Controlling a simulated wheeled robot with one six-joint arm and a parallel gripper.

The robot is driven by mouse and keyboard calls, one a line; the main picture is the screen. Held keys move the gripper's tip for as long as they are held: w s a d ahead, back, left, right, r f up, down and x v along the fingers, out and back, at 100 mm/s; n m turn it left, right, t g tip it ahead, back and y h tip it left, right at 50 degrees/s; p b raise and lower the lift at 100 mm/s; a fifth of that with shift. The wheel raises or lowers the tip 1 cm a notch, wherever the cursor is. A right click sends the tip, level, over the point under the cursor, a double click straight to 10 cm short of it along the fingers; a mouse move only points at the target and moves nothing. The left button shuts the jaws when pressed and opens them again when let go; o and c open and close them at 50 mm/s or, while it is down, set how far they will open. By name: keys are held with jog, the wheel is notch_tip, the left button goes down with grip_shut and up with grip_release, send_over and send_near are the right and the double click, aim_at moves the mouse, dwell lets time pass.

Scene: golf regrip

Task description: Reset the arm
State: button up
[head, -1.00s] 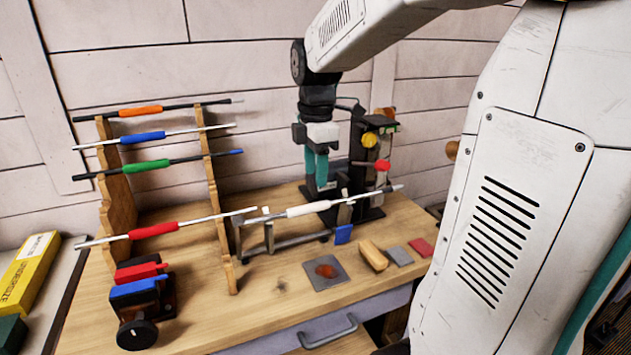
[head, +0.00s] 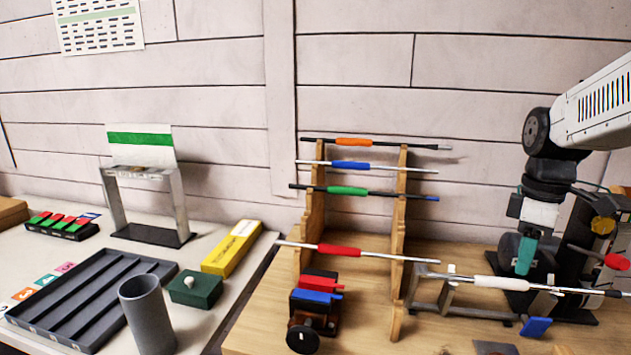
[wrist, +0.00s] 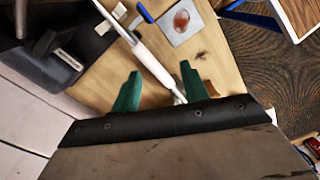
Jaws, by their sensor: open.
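My gripper (head: 526,255) hangs at the right of the head view with its teal fingers pointing down, near the white-gripped club shaft (head: 500,284). Nothing is held. The shaft rests on metal stands on the wooden bench (head: 265,325).
A wooden rack (head: 398,230) holds shafts with orange, blue, green and red grips. A black vise (head: 313,310) with red and blue jaws stands before it. A grey tray (head: 95,300), grey cup (head: 147,315) and yellow box (head: 232,248) sit on the left table.

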jog(key=s+a+m+t, duration=0.1)
jog(key=s+a+m, duration=0.4)
jog(key=s, duration=0.4)
jog(key=s+a+m, duration=0.4)
jog(key=s+a, duration=0.3)
jog(key=s, duration=0.2)
jog(key=shift+a+f+m+t, duration=0.2)
jog(key=shift+f+m+t, duration=0.2)
jog(key=shift+f, duration=0.05)
